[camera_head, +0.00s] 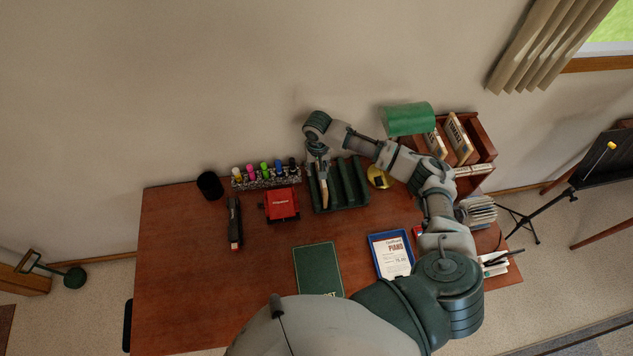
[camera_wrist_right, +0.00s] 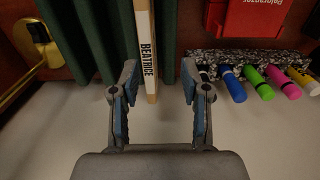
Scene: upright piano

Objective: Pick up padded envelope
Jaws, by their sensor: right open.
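A thin tan item with a white edge marked BEATRICE, which looks like the padded envelope (camera_head: 323,188), stands upright in a slot of the dark green sorter (camera_head: 353,183). In the right wrist view the envelope (camera_wrist_right: 147,50) points toward my right gripper (camera_wrist_right: 158,82). My right gripper (camera_head: 317,163) is open at the back of the sorter. Its fingers lie on either side of the envelope's near end, with the envelope nearer the left finger. I cannot tell whether they touch. My left gripper is not in view.
A marker rack (camera_head: 266,177) and a red hole punch or stapler-like item (camera_head: 281,205) stand left of the sorter. A green lamp (camera_head: 408,119) and wooden organizer (camera_head: 482,135) are to the right. A green book (camera_head: 318,270) and blue tray (camera_head: 374,248) lie in front. The desk's left front is clear.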

